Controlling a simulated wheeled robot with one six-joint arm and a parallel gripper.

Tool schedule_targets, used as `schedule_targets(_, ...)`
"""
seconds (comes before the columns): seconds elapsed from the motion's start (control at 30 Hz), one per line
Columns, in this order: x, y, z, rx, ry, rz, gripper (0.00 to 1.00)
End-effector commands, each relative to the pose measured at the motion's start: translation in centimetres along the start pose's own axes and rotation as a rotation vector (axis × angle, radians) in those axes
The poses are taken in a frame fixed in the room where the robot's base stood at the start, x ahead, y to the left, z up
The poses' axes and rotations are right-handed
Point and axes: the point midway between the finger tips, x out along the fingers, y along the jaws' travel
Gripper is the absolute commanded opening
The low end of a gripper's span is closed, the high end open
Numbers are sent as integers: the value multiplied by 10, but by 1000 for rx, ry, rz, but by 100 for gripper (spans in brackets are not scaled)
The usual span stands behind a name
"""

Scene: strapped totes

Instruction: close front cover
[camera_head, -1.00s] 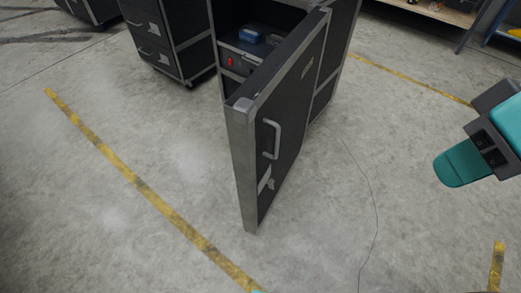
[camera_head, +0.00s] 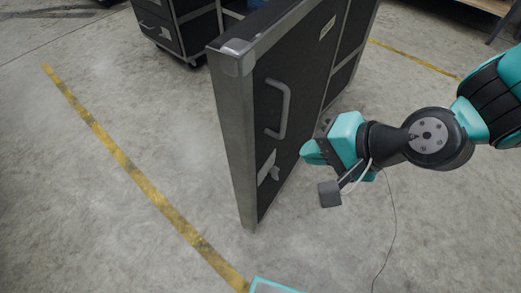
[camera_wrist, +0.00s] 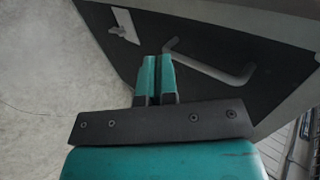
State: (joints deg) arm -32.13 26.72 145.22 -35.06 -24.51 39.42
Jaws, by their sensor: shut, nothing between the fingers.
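The front cover (camera_head: 300,80) is a dark panel with a grey metal frame, standing open on the dark case and jutting toward me in the head view. Its grey bar handle (camera_head: 284,108) is on the outer face, with a torn white label below it. My gripper (camera_head: 308,152) is to the right of the cover, close to its outer face and a little below and right of the handle. In the wrist view its teal fingers (camera_wrist: 157,72) are together and empty. The handle (camera_wrist: 210,64) shows just beyond the fingertips. Whether the fingers touch the cover, I cannot tell.
Another dark wheeled case (camera_head: 180,28) stands at the back left. Yellow floor lines (camera_head: 140,178) run at left and back right. A thin dark cable lies on the floor at right. The concrete floor left of the cover is clear.

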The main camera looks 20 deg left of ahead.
Motion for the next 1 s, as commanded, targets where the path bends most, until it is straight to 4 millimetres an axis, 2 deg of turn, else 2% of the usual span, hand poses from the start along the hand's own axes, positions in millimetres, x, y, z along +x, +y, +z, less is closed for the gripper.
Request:
schedule_targets(0.43,90,1,1,-5,-2,2,0)
schedule_targets(0.5,97,-11,1,-8,-1,-2,0)
schedule_targets(0.7,113,-25,0,-5,0,0,0)
schedule_targets(1.0,116,-28,0,-4,1,1,0)
